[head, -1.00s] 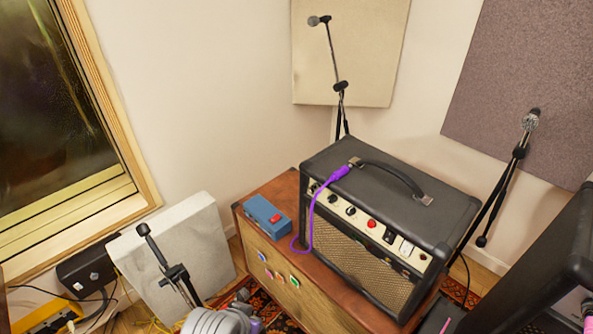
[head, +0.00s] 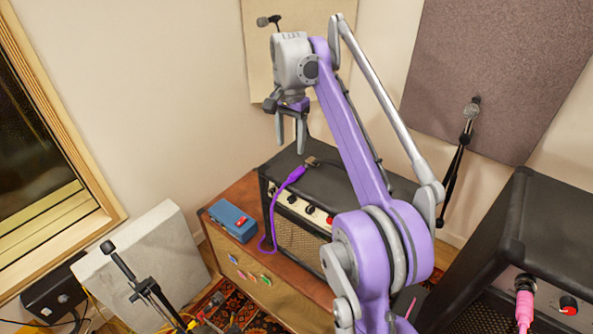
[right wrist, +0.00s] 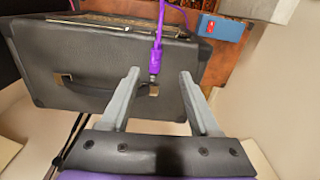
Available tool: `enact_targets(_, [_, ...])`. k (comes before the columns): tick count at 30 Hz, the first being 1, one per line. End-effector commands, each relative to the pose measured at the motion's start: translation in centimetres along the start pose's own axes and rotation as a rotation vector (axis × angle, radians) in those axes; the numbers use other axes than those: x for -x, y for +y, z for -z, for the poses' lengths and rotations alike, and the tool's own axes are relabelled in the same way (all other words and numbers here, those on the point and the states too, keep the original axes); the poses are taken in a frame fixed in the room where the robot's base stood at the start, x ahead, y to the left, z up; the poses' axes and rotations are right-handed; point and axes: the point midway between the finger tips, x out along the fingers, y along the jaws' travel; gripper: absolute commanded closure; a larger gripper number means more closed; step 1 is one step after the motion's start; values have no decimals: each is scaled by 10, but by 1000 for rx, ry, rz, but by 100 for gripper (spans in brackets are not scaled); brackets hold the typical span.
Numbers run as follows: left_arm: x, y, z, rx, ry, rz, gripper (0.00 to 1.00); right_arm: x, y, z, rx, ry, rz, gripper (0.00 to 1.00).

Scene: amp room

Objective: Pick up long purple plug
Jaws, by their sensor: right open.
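The long purple plug (head: 293,176) lies on top of the black amplifier (head: 313,235), its metal tip toward the handle and its purple cable hanging down the front to the cabinet top. In the right wrist view the plug (right wrist: 157,50) shows between the finger lines, with its metal tip near the handle. My right gripper (head: 290,150) is open and empty, pointing down above the amplifier, apart from the plug. It also shows in the right wrist view (right wrist: 160,74). My arm hides part of the amplifier. My left gripper is not in view.
A blue pedal (head: 232,220) with a red switch sits on the wooden cabinet (head: 238,189) left of the amplifier. A second black amplifier (head: 545,225) with a pink plug (head: 524,305) stands at the right. Microphone stands are behind and at the lower left.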

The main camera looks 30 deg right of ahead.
Motion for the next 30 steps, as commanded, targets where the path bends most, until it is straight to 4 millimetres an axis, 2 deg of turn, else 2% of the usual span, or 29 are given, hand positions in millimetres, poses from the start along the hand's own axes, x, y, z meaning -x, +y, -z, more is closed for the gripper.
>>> enact_targets(5, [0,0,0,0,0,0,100,-3,-2,11,-58,-16,-19,38])
enact_targets(12, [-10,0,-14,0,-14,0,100,-43,0,10,-62,-18,-22,38])
enact_targets(20, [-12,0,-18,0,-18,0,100,-63,1,10,-61,-17,-20,38])
enact_targets(27, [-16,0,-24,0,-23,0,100,-98,4,10,-60,-16,-19,38])
enact_targets(30, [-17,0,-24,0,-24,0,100,-105,4,10,-60,-16,-19,38])
